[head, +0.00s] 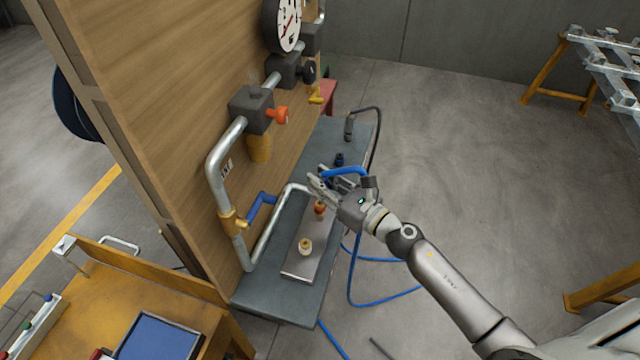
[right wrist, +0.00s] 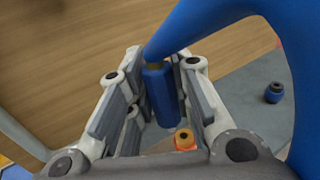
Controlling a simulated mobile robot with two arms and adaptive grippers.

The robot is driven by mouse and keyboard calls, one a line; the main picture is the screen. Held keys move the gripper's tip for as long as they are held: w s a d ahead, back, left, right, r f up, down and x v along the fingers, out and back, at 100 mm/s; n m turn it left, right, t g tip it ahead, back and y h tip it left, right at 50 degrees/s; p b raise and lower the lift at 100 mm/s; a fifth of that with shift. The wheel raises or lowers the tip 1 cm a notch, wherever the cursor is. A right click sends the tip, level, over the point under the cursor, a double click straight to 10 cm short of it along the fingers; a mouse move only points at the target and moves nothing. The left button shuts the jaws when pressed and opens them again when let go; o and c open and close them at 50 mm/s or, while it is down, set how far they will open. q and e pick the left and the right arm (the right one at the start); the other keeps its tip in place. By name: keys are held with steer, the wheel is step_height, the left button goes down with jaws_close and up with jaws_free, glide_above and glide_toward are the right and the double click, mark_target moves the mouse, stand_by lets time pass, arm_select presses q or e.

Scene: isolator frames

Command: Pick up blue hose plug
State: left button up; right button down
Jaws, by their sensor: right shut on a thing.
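The blue hose plug (right wrist: 160,95) is a blue cylinder with a brass-coloured ring at its top, joined to a thick blue hose (right wrist: 215,20). It sits between the fingers of my right gripper (right wrist: 155,105), which is shut on it. In the head view my right gripper (head: 319,184) is above the grey shelf (head: 280,308), and the blue hose (head: 346,171) arcs over it. The fingers mostly hide the plug there. My left gripper is not in view.
A metal plate (head: 292,266) on the shelf bears a red fitting (head: 320,208) and a white fitting (head: 305,247), both brass-topped. A dark blue cap (head: 339,159) and a black hose (head: 379,130) are behind. Pipes (head: 220,165) and a wooden panel (head: 150,100) stand left.

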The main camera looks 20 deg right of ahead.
steer(key=s+r+p, duration=0.1)
steer(key=s+r, duration=0.6)
steer(key=s, duration=0.5)
steer(key=shift+a+r, duration=0.15)
steer(key=shift+r, duration=0.15)
step_height(320, 180, up, 4)
steer(key=p, duration=0.3)
steer(key=shift+f+p, duration=0.25)
steer(key=shift+p, duration=0.05)
steer(key=shift+w+f, duration=0.1)
